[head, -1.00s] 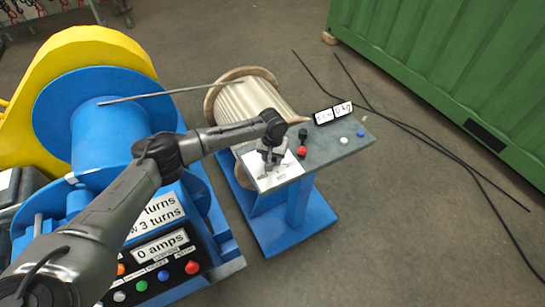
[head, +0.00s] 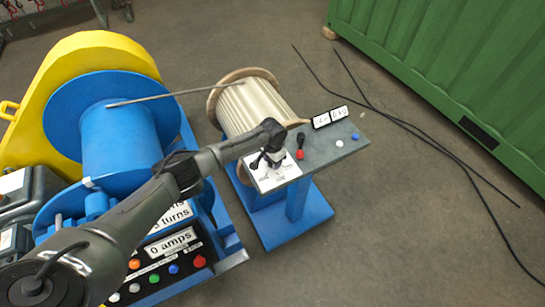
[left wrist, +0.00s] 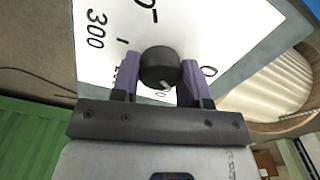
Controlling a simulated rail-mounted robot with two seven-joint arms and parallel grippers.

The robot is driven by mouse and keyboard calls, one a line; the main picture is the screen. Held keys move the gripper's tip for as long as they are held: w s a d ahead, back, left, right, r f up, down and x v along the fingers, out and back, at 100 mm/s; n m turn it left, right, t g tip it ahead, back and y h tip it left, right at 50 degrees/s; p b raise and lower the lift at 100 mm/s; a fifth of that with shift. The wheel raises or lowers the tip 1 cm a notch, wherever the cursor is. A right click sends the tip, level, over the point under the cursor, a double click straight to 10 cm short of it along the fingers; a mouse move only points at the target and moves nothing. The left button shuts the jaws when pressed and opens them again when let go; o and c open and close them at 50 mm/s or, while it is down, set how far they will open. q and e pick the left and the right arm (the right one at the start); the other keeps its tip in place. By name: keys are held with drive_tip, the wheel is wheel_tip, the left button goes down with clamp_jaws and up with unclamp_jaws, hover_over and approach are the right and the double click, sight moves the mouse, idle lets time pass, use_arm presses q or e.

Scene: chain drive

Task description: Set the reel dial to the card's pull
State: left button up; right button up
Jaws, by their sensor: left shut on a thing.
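The reel dial (left wrist: 160,66) is a round black knob on a white scale plate (left wrist: 200,28) in the left wrist view. A small pale mark shows on the knob's lower edge. "300" is readable at the plate's left, a "0" at the right; other marks are partly covered. My left gripper (left wrist: 158,80) has its two purple fingers shut on the knob from both sides. In the head view the left gripper (head: 268,160) is over the white plate (head: 277,177) on the reel stand, hiding the dial. My right gripper is not in view.
A cream reel (head: 258,105) stands behind. Black cables lie right.

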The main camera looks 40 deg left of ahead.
use_arm(q)
drive_tip(key=m, duration=0.3)
drive_tip(key=shift+m+p, duration=0.35)
drive_tip(key=shift+m, duration=0.75)
drive_tip(key=shift+r, duration=0.1)
drive_tip(key=o, duration=0.9)
drive_tip(key=shift+o, duration=0.2)
wheel_tip(320, 180, up, 14)
drive_tip(key=p, duration=0.2)
drive_tip(key=shift+p, duration=0.3)
